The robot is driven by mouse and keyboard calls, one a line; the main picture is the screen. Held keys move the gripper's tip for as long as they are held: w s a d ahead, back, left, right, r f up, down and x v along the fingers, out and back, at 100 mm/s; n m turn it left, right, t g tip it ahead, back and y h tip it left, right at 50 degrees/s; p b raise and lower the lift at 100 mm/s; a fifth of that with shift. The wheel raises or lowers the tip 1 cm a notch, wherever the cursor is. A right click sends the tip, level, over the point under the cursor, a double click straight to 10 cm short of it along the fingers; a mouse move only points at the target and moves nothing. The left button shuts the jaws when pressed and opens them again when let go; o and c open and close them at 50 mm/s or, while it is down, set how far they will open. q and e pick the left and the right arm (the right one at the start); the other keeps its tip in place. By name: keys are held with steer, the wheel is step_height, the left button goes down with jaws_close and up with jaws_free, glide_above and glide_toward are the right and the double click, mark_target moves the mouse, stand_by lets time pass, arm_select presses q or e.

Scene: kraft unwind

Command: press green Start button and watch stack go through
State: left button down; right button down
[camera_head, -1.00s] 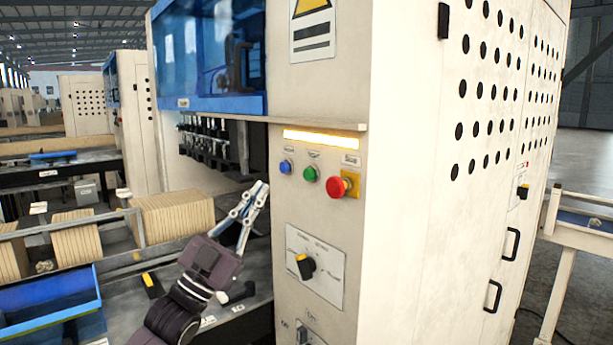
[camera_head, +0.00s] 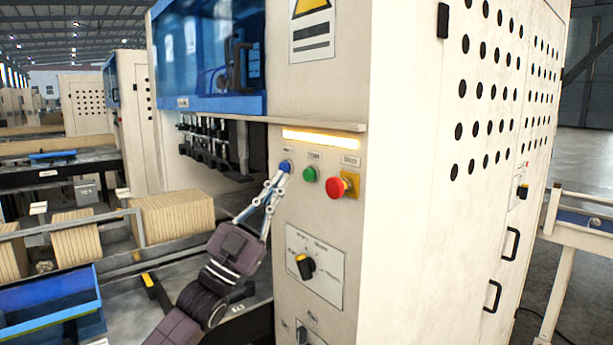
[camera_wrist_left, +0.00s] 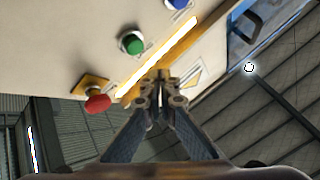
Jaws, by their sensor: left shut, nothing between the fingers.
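The green Start button (camera_head: 310,174) is on the front panel of the cream machine, between a blue button (camera_head: 285,166) and a red mushroom button (camera_head: 337,187) on a yellow plate. My left gripper (camera_head: 281,178) is shut and empty. In the head view its tips are just below the blue button and left of the green one. In the left wrist view the green button (camera_wrist_left: 131,43) shows beyond and to the left of the shut fingertips (camera_wrist_left: 160,76). Touch with the panel cannot be told. A stack of brown sheets (camera_head: 172,213) stands on the line at left. My right gripper is not in view.
A lit yellow strip (camera_head: 322,139) and a ledge run above the buttons. A black rotary knob (camera_head: 305,266) is below them. A blue bin (camera_head: 50,308) and a rail (camera_head: 70,226) are at left. Open floor lies at far right.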

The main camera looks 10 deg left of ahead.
mark_target(308, 175)
arm_select(q)
steer(key=shift+w+d+b, duration=0.3)
steer(key=shift+w+d, duration=0.7)
steer(key=shift+w, duration=0.3)
stand_by(0.4)
steer(key=shift+w+d, duration=0.1)
steer(key=shift+w+d, duration=0.2)
steer(key=shift+w, duration=0.05)
steer(key=shift+w+d+b, duration=0.35)
steer(key=shift+w+b, duration=0.05)
stand_by(1.1)
steer(key=shift+a, duration=0.1)
steer(key=shift+s+a, duration=0.5)
steer(key=shift+s, duration=0.25)
